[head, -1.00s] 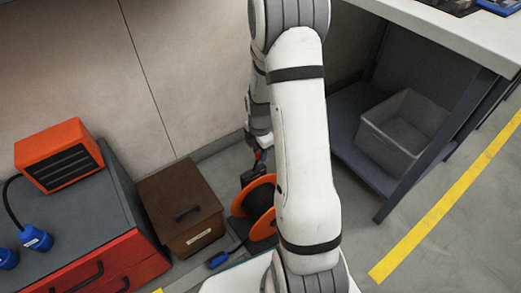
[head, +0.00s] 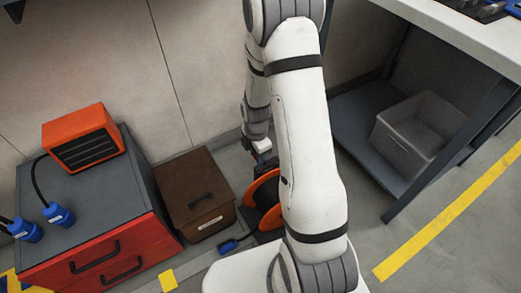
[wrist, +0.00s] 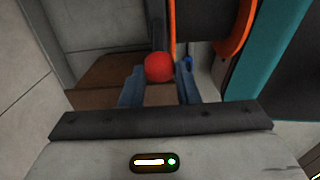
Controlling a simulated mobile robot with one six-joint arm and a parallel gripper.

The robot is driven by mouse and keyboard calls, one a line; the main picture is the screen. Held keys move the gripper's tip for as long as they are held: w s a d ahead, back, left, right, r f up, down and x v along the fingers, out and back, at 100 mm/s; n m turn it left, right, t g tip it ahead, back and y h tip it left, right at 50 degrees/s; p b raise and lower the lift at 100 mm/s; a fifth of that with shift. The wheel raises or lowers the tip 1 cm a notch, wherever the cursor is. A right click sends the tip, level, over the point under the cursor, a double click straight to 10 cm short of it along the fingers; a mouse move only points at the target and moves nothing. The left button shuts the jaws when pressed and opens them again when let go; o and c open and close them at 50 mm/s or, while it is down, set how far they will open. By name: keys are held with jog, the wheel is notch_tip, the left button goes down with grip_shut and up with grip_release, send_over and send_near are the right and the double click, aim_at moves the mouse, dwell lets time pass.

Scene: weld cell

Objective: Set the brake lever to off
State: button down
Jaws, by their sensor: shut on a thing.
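The brake lever shows as a round red knob (wrist: 159,67) in the wrist view, between my two fingertips. My gripper (wrist: 160,80) is shut on this knob. The rest of the lever is mostly hidden, so I cannot tell its setting. A cable reel with orange flanges (head: 264,190) stands on the floor just beyond my arm in the head view. Its flange (wrist: 236,25) and dark drum also show at the top of the wrist view. In the head view my gripper (head: 265,158) is low beside the reel, partly hidden by my arm.
A brown lidded box (head: 195,190) stands left of the reel. Further left is a red drawer cabinet (head: 105,255) with an orange heater (head: 83,138) and blue plugs (head: 58,214). A grey bin (head: 416,133) sits on the bench's lower shelf at right. A blue connector (head: 234,245) lies near the reel.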

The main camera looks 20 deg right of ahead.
jog(key=shift+s+a+f, duration=0.25)
jog(key=shift+a+f, duration=0.1)
jog(key=shift+a, duration=0.2)
jog(key=c, duration=1.1)
grip_release()
jog(key=shift+w, duration=0.1)
notch_tip(320, 180, up, 8)
jog(key=p, duration=0.3)
jog(key=shift+f, duration=0.1)
jog(key=s+r+m+t+p, duration=0.1)
jog(key=s+r+m+p, duration=0.4)
jog(key=r, duration=1.2)
jog(key=s+a+r+m+p, duration=0.1)
jog(key=s+r+m+p, duration=0.5)
jog(key=r+p, duration=0.7)
jog(key=s+a+r+m+t+p, duration=0.1)
jog(key=s+r+m+p, duration=0.5)
jog(key=r, duration=1.5)
jog(key=m+p, duration=0.3)
jog(key=shift+r+t+p, duration=0.15)
jog(key=shift+t+p, duration=0.15)
jog(key=shift+p, duration=0.1)
